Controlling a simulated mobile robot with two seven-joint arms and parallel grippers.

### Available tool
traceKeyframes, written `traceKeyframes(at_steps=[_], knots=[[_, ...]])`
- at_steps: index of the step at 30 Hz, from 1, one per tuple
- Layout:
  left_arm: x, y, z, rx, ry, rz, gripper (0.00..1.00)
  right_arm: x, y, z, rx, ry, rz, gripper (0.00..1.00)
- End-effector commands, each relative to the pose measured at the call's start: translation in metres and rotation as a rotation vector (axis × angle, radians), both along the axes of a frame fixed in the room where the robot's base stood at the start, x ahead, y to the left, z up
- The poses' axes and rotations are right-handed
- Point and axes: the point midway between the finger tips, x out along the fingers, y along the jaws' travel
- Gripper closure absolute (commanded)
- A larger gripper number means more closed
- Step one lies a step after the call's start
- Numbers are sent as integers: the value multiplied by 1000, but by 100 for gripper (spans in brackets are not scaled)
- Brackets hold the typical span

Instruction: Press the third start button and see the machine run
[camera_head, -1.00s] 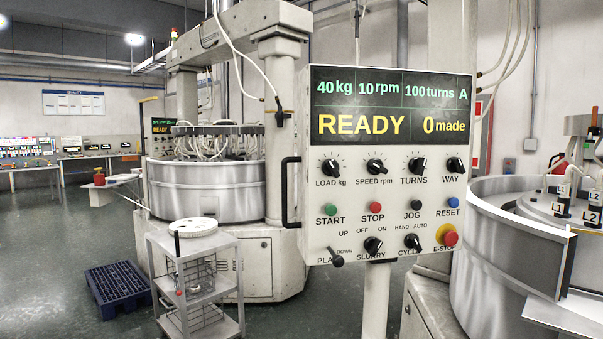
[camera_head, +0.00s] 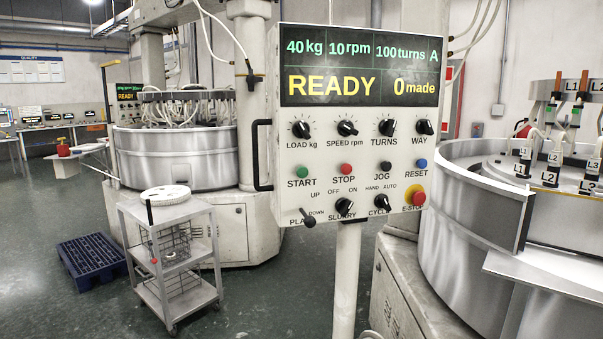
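A white control panel (camera_head: 275,151) on a post stands in the middle of the view. Its display (camera_head: 361,66) reads 40 kg, 10 rpm, 100 turns, A, READY and 0 made. The green START button (camera_head: 302,172) is at the left of the button row, beside the red STOP button (camera_head: 346,169). A lapping machine (camera_head: 465,235) with a round steel wall stands at the right, with carriers labelled L1 and L2 over it. Neither of my grippers is in view.
A grey trolley (camera_head: 178,292) with a round white plate (camera_head: 165,195) stands left of the post. A blue pallet (camera_head: 90,262) lies on the floor at the left. Another lapping machine (camera_head: 180,160) with its own READY display stands behind. Green floor (camera_head: 280,310) is open between trolley and post.

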Motion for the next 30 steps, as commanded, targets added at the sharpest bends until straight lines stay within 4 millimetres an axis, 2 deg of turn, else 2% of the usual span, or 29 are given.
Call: traceKeyframes(at_steps=[8,21,30], knots=[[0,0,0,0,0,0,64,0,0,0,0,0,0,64],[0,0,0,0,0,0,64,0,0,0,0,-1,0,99],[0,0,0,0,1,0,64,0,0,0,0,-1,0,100]])
